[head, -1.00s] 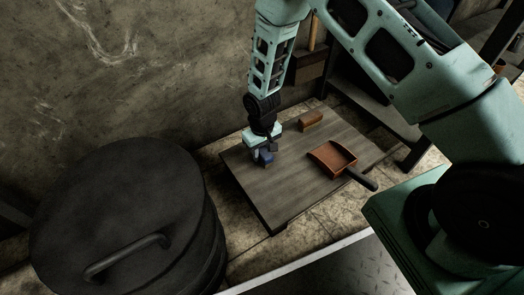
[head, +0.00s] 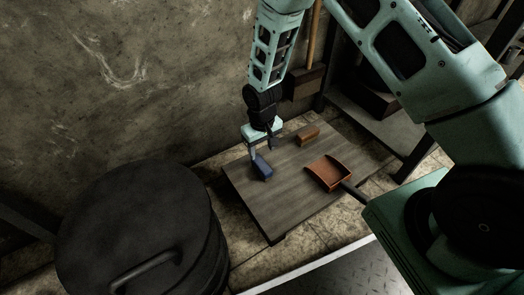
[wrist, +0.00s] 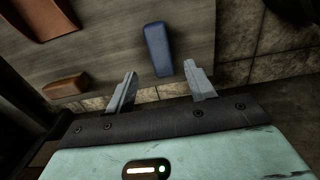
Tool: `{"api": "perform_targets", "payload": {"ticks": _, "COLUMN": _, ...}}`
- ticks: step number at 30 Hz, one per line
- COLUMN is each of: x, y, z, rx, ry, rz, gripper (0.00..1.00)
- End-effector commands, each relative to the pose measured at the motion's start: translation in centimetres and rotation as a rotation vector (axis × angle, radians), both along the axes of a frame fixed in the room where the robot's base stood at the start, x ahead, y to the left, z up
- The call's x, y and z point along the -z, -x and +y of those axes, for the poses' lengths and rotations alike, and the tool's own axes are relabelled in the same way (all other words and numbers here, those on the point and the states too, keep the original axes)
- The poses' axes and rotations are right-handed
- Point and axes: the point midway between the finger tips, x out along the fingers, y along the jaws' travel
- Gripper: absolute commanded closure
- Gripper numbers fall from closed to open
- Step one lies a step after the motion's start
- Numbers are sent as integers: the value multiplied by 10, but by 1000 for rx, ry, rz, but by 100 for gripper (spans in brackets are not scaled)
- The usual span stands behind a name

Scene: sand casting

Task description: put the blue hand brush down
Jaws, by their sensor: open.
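The blue hand brush (head: 263,167) lies on the dark wooden board (head: 300,192), near its left edge. It also shows in the wrist view (wrist: 158,48), lengthwise ahead of my fingers. My gripper (head: 262,149) is open and empty just above and behind the brush. In the wrist view my fingertips (wrist: 161,70) stand wide apart, with the brush's near end between them in the picture and clear space on both sides. Any bristles under the brush are hidden.
An orange-brown dustpan (head: 328,172) with a dark handle and a small brown block (head: 308,136) lie on the same board. A large black lidded drum (head: 135,230) stands at the left. A stone wall (head: 120,80) rises behind. The board's front middle is bare.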

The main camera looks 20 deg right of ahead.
Motion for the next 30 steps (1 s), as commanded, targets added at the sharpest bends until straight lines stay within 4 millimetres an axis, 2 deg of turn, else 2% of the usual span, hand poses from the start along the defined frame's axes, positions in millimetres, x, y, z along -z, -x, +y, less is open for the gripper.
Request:
{"api": "perform_targets", "payload": {"ticks": 1, "x": -12, "y": 0, "z": 0, "rx": 0, "ry": 0, "rz": 0, "gripper": 46}}
{"api": "perform_targets", "payload": {"ticks": 8, "x": -30, "y": 1, "z": 2, "rx": -3, "ry": -2, "rz": -1, "gripper": 46}}
{"api": "perform_targets", "payload": {"ticks": 10, "x": -41, "y": 3, "z": 7, "rx": -10, "ry": -9, "rz": -1, "gripper": 46}}
{"api": "perform_targets", "payload": {"ticks": 14, "x": -82, "y": 18, "z": 29, "rx": -46, "ry": -36, "rz": -1, "gripper": 46}}
{"api": "perform_targets", "payload": {"ticks": 17, "x": -126, "y": 40, "z": 49, "rx": -90, "ry": -61, "rz": -1, "gripper": 46}}
{"api": "perform_targets", "payload": {"ticks": 21, "x": -182, "y": 81, "z": 71, "rx": -166, "ry": -87, "rz": 2, "gripper": 46}}
{"api": "perform_targets", "payload": {"ticks": 25, "x": -227, "y": 125, "z": 82, "rx": -243, "ry": -97, "rz": 2, "gripper": 46}}
{"api": "perform_targets", "payload": {"ticks": 30, "x": -271, "y": 188, "z": 82, "rx": -345, "ry": -90, "rz": 0, "gripper": 46}}
